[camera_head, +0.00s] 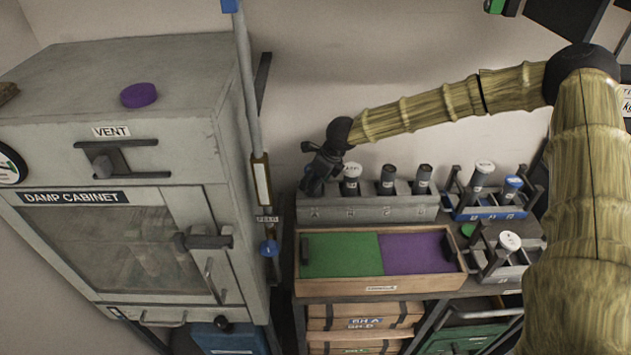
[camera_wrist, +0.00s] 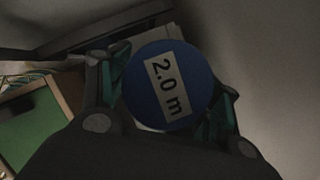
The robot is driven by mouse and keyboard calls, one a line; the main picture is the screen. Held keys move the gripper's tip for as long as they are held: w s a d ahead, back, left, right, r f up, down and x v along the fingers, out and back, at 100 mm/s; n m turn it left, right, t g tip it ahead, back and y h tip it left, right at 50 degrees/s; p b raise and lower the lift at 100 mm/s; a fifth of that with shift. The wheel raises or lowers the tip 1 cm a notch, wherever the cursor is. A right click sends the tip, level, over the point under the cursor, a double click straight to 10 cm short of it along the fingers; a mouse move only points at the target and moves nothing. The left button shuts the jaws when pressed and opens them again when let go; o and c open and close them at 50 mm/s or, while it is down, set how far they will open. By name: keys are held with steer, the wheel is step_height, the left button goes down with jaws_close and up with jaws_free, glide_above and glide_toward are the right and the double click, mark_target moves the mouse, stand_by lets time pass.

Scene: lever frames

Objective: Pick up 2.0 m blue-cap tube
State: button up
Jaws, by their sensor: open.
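In the wrist view a round blue cap (camera_wrist: 166,108) with a white label reading "2.0 m" sits between the two fingers of my gripper (camera_wrist: 166,96). The jaws are open around the cap; whether either finger touches it I cannot tell. The tube body below the cap is hidden. In the head view my gripper (camera_head: 316,180) points down at the left end of the grey rack (camera_head: 370,211), at the slot marked A. The blue-cap tube is hidden there by my gripper.
White-capped tube (camera_head: 350,180) and dark-topped tubes (camera_head: 388,178) stand to the right in the same rack. A blue rack (camera_head: 488,213) holds white- and blue-topped tubes. A green-and-purple tray (camera_head: 380,284) lies in front. The damp cabinet (camera_head: 110,200) stands left.

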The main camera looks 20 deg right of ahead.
steer(key=shift+w+a+f, duration=0.15)
steer(key=c, duration=0.9)
steer(key=shift+c, duration=1.4)
